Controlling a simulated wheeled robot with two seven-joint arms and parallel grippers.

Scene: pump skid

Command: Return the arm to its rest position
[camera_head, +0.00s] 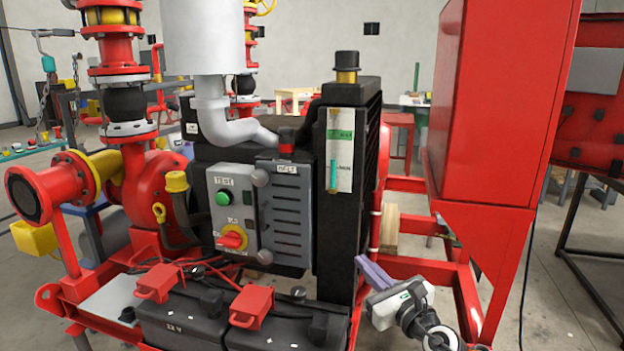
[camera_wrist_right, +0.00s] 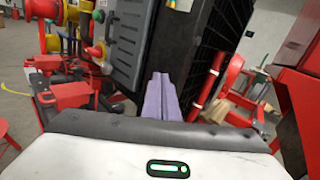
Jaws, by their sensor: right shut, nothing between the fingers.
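My right gripper (camera_head: 374,272) is at the lower right of the head view, in front of the skid's red frame and just right of the black engine block. Its two purple fingers are together with nothing between them. In the right wrist view the closed fingers (camera_wrist_right: 161,97) point toward the black radiator side. I cannot tell from these views whether the fingertips touch anything. My left gripper is not in the head view.
A grey control box (camera_head: 232,213) with a green button and a red-yellow switch faces me. Two black batteries (camera_head: 180,318) with red terminal covers sit below. A large red cabinet (camera_head: 495,105) stands right of the arm. Open floor (camera_head: 570,290) shows at the far right.

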